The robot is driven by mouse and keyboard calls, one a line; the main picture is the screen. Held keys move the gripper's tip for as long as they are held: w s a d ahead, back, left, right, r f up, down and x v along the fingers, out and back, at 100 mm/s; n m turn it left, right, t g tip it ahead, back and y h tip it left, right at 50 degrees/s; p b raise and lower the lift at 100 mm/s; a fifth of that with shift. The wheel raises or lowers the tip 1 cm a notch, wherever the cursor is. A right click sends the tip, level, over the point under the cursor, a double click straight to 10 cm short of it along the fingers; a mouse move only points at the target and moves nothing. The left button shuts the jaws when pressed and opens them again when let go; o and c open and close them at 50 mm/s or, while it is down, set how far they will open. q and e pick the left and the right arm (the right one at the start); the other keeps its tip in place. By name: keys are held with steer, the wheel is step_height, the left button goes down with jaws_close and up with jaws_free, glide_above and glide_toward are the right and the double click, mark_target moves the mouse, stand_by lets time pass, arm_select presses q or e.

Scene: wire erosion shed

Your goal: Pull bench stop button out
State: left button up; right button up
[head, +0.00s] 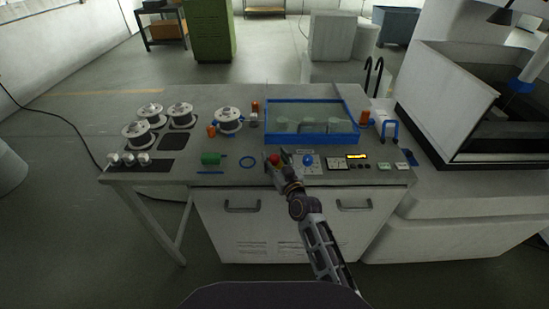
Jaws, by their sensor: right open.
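A red mushroom-shaped button (274,158), which looks like the bench stop button, stands near the front edge of the grey bench (190,97). My right gripper (279,163) is open at the button, its arm reaching up from the lower right. One finger is close beside the button; I cannot tell whether it touches. The fingers and wrist hide the button's base, so I cannot tell how far out the button sits. My left gripper is not in view.
A blue-framed tray (313,139) lies behind the gripper. A blue knob (308,160) is just right of it, with a lit display (357,156) further right. A green cylinder (210,158) and blue ring (247,162) lie left. White spools (228,121) stand further back.

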steer(key=shift+w+a, duration=0.1)
steer(key=shift+w, duration=0.15)
steer(key=shift+c, duration=0.3)
jaws_close()
